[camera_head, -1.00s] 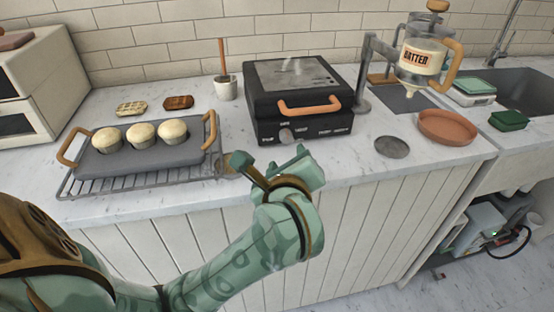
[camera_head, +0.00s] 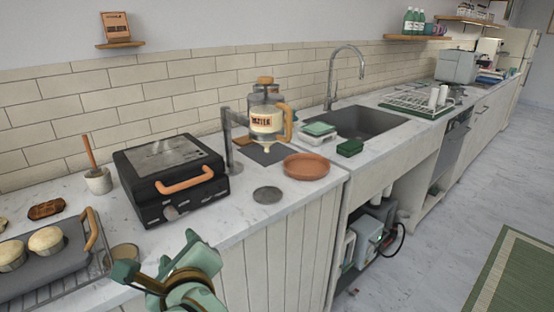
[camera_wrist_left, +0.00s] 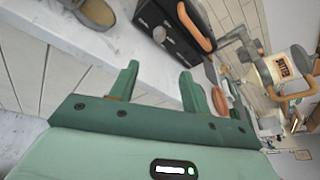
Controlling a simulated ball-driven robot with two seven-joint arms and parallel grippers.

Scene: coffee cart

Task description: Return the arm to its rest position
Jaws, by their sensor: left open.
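My left gripper (camera_head: 158,268) is at the lower left of the head view, in front of the counter edge. In the left wrist view its two green fingers (camera_wrist_left: 158,88) stand apart with nothing between them. It is open and empty, and touches nothing that I can see. My right gripper is not in view.
A black waffle iron (camera_head: 170,175) with an orange handle stands shut on the counter. Left of it is a tray (camera_head: 75,255) with muffins (camera_head: 46,240). A batter dispenser (camera_head: 266,122), a terracotta dish (camera_head: 306,166) and a sink (camera_head: 365,122) are to the right.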

